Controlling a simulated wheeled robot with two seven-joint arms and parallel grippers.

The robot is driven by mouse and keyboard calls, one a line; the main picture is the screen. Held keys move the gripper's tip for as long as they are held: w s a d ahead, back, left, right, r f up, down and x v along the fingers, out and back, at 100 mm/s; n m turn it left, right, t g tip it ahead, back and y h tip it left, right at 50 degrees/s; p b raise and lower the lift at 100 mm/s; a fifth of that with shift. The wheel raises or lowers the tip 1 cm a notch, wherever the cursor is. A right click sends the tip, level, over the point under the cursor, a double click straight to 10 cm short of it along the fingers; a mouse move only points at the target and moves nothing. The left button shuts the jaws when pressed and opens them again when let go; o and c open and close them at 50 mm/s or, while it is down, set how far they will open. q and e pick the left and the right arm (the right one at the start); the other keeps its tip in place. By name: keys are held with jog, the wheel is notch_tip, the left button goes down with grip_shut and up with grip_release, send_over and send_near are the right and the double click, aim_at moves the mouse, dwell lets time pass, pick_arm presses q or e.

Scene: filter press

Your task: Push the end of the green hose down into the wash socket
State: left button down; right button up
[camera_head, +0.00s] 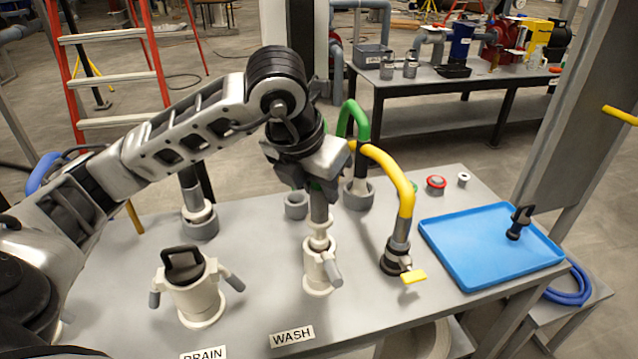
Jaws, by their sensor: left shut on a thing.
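My left gripper (316,184) is shut on the end of the green hose (350,118) and points down over the wash socket. The hose's grey end piece (319,207) shows below my fingers, upright, in line with the wash socket (318,268) and meeting its cream top. I cannot tell how deep it sits. The wash socket is cream with a grey lever on its right side, behind the WASH label (292,336). The green hose arches up behind my gripper; its part near my fingers is mostly hidden. My right gripper is not in view.
The drain socket (197,298) with a black-handled cap stands to the left. The yellow hose (392,172) stands close on the right, with a yellow lever at its foot. A blue tray (470,270) holding a black handled piece (518,222) lies farther right.

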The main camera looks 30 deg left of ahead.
aim_at(319, 208)
pick_arm(q)
jog(key=shift+f, duration=0.25)
jog(key=shift+f+b, duration=0.45)
jog(key=shift+b, duration=0.15)
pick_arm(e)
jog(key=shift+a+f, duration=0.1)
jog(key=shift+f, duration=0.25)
pick_arm(q)
jog(key=shift+f+b, duration=0.4)
jog(key=shift+b, duration=0.05)
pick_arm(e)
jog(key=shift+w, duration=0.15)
pick_arm(q)
jog(key=shift+f+b, duration=0.5)
jog(key=shift+f, duration=0.05)
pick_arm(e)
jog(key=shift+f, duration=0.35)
pick_arm(q)
jog(key=shift+f+b, duration=0.4)
jog(key=shift+b, duration=0.05)
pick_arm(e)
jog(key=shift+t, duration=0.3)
pick_arm(q)
jog(key=shift+f, duration=0.2)
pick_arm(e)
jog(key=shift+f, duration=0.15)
pick_arm(q)
jog(key=shift+r, duration=0.1)
